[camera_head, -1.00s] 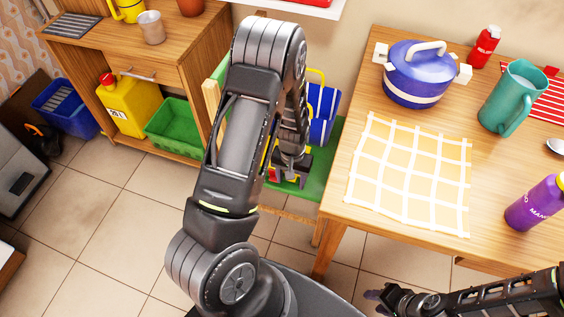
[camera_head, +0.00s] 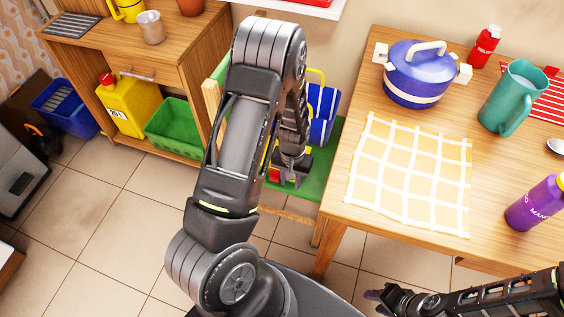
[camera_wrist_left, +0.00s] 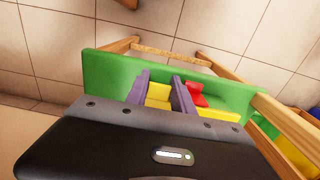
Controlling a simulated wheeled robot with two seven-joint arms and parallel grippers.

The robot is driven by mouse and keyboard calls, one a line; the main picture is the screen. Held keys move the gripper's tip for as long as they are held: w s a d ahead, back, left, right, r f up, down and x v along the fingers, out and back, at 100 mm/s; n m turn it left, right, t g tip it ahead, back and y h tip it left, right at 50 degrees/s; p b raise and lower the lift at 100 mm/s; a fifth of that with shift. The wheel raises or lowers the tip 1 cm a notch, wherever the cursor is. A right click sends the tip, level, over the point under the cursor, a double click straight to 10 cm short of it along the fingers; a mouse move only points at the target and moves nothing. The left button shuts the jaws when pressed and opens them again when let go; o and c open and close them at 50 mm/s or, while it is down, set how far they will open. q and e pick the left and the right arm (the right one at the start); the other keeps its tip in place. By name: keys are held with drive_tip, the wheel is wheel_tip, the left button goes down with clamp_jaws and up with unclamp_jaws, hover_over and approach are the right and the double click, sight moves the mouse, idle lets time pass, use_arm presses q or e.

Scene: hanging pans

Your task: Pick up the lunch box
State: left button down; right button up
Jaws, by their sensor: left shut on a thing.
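My left gripper (camera_head: 290,178) is low over a green shelf at the side of the table. In the left wrist view its two purple fingers (camera_wrist_left: 160,84) stand on either side of a yellow thing (camera_wrist_left: 158,95), which I take to be the lunch box. A red piece (camera_wrist_left: 195,94) and more yellow show just right of the fingers. In the head view my arm hides most of it; only red and yellow bits show around the gripper. My right gripper (camera_head: 380,298) is at the bottom edge, away from the shelf; its jaw opening is unclear.
A blue-and-white striped box (camera_head: 322,113) with a yellow handle stands behind my left gripper. The green shelf (camera_head: 333,160) lies between a wooden cabinet (camera_head: 190,60) and the table (camera_head: 340,205). A blue pot (camera_head: 418,75) and green mug (camera_head: 512,97) stand on the table.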

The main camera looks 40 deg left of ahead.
use_arm(q)
drive_tip(key=shift+r, duration=0.1)
idle(0.3)
drive_tip(key=shift+w+r, duration=0.1)
drive_tip(key=shift+r, duration=0.2)
wheel_tip(320, 180, up, 8)
drive_tip(key=shift+r+p, duration=0.25)
drive_tip(key=shift+p, duration=0.6)
drive_tip(key=shift+r, duration=0.45)
